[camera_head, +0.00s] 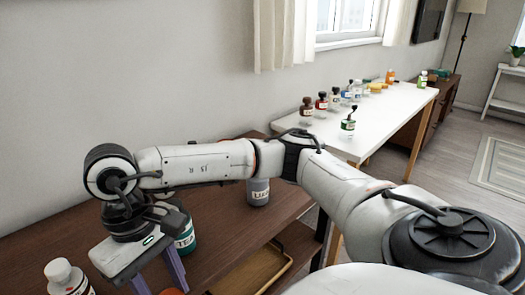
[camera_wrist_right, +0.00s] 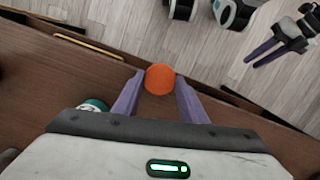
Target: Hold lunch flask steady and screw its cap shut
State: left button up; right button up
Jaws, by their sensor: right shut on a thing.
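An orange round cap (camera_wrist_right: 160,79) sits between my right gripper's purple fingers in the right wrist view (camera_wrist_right: 160,88). The fingers are shut on it from both sides. The flask body under the cap is hidden, so I cannot tell how the cap sits on it. In the head view my right gripper (camera_head: 160,282) points down over the brown table at the lower left. Only a sliver of orange (camera_head: 172,291) shows at the bottom edge there. My left gripper (camera_wrist_right: 266,53) shows at the upper right of the right wrist view, open and empty, away from the cap.
A teal jar (camera_head: 186,238) stands behind my right gripper. A grey labelled jar (camera_head: 258,191) stands farther back on the brown table (camera_head: 222,243). A white-capped bottle (camera_head: 62,275) is at the lower left. A white table (camera_head: 385,112) with several bottles stands beyond.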

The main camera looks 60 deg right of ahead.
aim_at(258, 189)
jog(key=u, duration=1.95)
jog(key=k, duration=1.5)
jog(key=z, duration=2.4)
